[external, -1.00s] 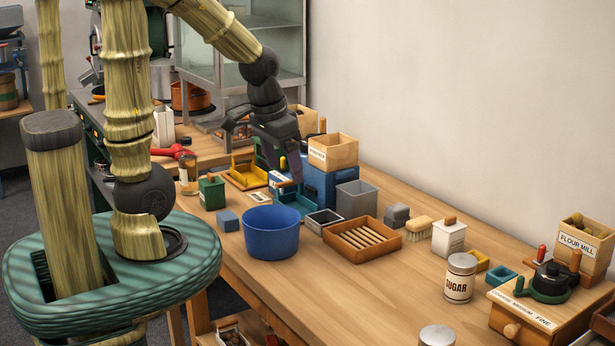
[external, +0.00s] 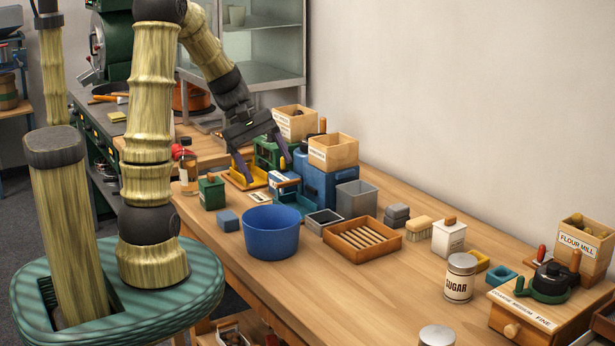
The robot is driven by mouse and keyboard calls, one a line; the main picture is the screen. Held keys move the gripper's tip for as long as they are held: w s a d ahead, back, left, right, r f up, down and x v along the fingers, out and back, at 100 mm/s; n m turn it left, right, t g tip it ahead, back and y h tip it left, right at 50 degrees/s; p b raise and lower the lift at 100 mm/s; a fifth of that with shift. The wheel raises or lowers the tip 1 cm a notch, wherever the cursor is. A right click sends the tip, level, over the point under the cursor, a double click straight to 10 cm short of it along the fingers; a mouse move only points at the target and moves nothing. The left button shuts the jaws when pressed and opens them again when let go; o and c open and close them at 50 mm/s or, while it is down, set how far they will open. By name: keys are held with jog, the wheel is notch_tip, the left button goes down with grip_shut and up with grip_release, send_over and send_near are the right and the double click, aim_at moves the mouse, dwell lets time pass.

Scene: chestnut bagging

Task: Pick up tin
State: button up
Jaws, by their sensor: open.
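Several containers could be the tin, and I cannot tell which one is meant. A grey open-topped square tin (external: 356,199) stands beside the blue machine. A low grey open tin (external: 323,222) sits right of the blue bowl. A round sugar tin (external: 460,277) with a metal lid stands at the front right. A white lidded tin (external: 448,237) stands behind it, and a green lidded tin (external: 212,192) is at the left. My gripper (external: 268,168) is open, fingers pointing down above the yellow tray and green machine, apart from these tins. Nothing shows between the fingers.
A blue bowl (external: 271,232) and a slatted wooden tray (external: 362,240) stand at the middle of the table. The blue machine (external: 322,186) with a wooden hopper is right of my gripper. A flour mill (external: 550,290) is at the right.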

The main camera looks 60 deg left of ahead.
jog(key=s+a+r+n+t+h+b, duration=0.15)
jog(key=a+n+t, duration=0.35)
jog(key=a, duration=0.5)
jog(key=s+a+n+t+y+b, duration=0.1)
jog(key=a+n+t+b, duration=0.2)
jog(key=a+n, duration=0.5)
jog(key=s+a+r+n+t+y+b, duration=0.3)
jog(key=s+a+n+t+y, duration=0.3)
jog(key=s+a, duration=0.8)
jog(key=t+h, duration=0.1)
jog(key=h, duration=0.1)
send_near(201, 188)
jog(key=s, duration=0.3)
jog(key=shift+w+a+y, duration=0.1)
jog(key=shift+w+y, duration=0.15)
jog(key=w, duration=0.4)
jog(key=w+p, duration=0.1)
jog(key=w, duration=0.3)
jog(key=w+d, duration=0.1)
jog(key=w, duration=0.3)
jog(key=shift+w+p, duration=0.1)
jog(key=shift+p, duration=0.2)
jog(key=shift+a, duration=0.1)
